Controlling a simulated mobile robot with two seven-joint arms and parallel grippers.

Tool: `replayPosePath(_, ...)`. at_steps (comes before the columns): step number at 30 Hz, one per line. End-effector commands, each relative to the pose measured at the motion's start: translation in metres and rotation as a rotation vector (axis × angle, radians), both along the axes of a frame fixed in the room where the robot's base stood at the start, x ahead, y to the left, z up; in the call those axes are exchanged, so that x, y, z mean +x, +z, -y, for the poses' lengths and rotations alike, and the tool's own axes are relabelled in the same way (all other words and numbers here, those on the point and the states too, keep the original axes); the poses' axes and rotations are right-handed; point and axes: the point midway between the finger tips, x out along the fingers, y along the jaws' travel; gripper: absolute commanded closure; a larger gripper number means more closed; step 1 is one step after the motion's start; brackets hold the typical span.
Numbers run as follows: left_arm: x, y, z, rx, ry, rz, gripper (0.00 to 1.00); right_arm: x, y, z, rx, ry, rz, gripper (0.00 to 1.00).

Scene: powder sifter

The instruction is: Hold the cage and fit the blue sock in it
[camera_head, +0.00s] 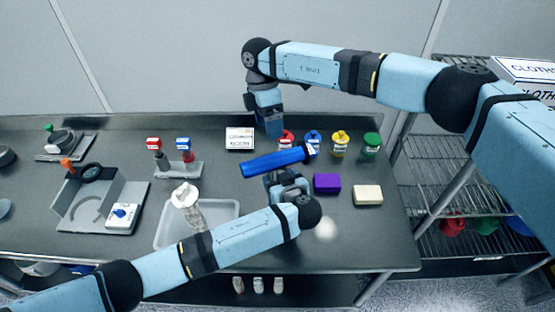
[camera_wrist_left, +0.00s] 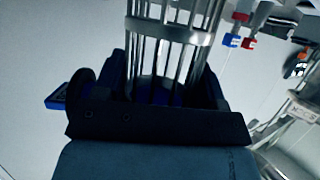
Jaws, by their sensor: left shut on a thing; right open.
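In the left wrist view, the silver cage (camera_wrist_left: 165,35), with long metal bars and a ring band, stands in my left gripper (camera_wrist_left: 165,95), which is shut on it. Dark blue shows behind the bars near their base. In the head view, the long blue sock (camera_head: 272,163) lies tilted across and just beyond my left gripper (camera_head: 283,182); the cage cannot be made out there. I cannot tell whether the sock is inside the cage or only behind it. My right gripper (camera_head: 270,130), open, is just above and behind the sock; its fingertips are unclear.
A purple block (camera_head: 327,184) and a cream block (camera_head: 368,195) lie to the right. Several coloured jars (camera_head: 340,144) and a white box (camera_head: 240,138) stand behind. A stand (camera_head: 180,169) is at left.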

Motion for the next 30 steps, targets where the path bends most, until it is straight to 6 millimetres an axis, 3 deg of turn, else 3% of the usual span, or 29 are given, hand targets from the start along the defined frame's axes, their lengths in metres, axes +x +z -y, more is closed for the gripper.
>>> replayPosePath(9, 0.000, 0.001, 0.000, 0.000, 0.000, 0.000, 0.62, -0.015, -0.050, 0.007, 0.001, 0.002, -0.002, 0.18)
replayPosePath(16, 0.000, 0.000, 0.000, -0.001, 0.000, 0.000, 0.62, -0.020, -0.067, 0.010, 0.001, 0.002, -0.001, 0.18)
replayPosePath(23, 0.000, 0.000, 0.000, -0.001, 0.000, 0.000, 0.62, -0.030, -0.099, 0.015, 0.002, 0.002, -0.002, 0.18)
replayPosePath(30, 0.000, 0.000, 0.000, 0.000, 0.000, 0.000, 0.62, -0.032, -0.105, 0.016, 0.002, 0.003, 0.000, 0.18)
